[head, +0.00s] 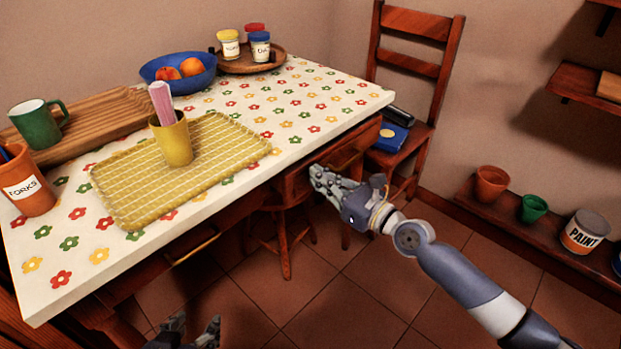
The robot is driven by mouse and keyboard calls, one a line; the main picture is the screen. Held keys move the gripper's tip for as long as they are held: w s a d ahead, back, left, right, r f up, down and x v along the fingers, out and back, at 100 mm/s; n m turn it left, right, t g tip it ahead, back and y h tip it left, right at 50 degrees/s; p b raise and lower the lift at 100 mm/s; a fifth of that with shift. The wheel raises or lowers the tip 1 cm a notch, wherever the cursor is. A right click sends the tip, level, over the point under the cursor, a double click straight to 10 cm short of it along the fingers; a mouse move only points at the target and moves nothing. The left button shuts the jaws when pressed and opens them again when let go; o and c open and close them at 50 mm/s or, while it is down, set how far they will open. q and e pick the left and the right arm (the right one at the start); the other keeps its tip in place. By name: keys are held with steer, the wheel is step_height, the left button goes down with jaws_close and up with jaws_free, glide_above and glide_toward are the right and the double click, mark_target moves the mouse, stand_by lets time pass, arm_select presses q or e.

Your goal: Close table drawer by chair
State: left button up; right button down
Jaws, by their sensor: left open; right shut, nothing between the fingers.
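The wooden table (345,93) has a white flowered top. Its drawer by the chair (362,140) is under the right end of the tabletop, near the wooden chair (413,80). The drawer's reddish wood front seems to stand out a little from the table, but how far is hard to tell. My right gripper (316,178) is shut and empty at the drawer's front, hiding part of it; I cannot tell whether it touches. My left gripper (197,333) is open and empty at the bottom edge, low in front of the table.
A second drawer with a brass handle (197,245) is at the table's left front. A wooden stool (285,235) stands under the table below my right gripper. The chair seat holds a blue box (388,138). A low shelf with pots (491,184) runs along the right wall.

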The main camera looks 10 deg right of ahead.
mark_target(304, 167)
arm_select(q)
steer(key=shift+w+r+t, duration=0.4)
steer(key=shift+w+r, duration=0.1)
steer(key=shift+w, duration=0.25)
arm_select(e)
steer(key=shift+w+a, duration=0.1)
steer(key=shift+w, duration=0.05)
steer(key=x, duration=0.5)
steer(key=shift+p, duration=0.4)
arm_select(q)
steer(key=s+f, duration=0.1)
steer(key=s+g, duration=0.1)
steer(key=s+a+f+g, duration=0.1)
steer(key=s, duration=0.1)
steer(key=shift+a+f, duration=0.1)
steer(key=shift+f, duration=0.2)
arm_select(e)
steer(key=shift+r, duration=0.15)
arm_select(q)
steer(key=shift+s, duration=0.15)
arm_select(e)
steer(key=shift+r, duration=0.1)
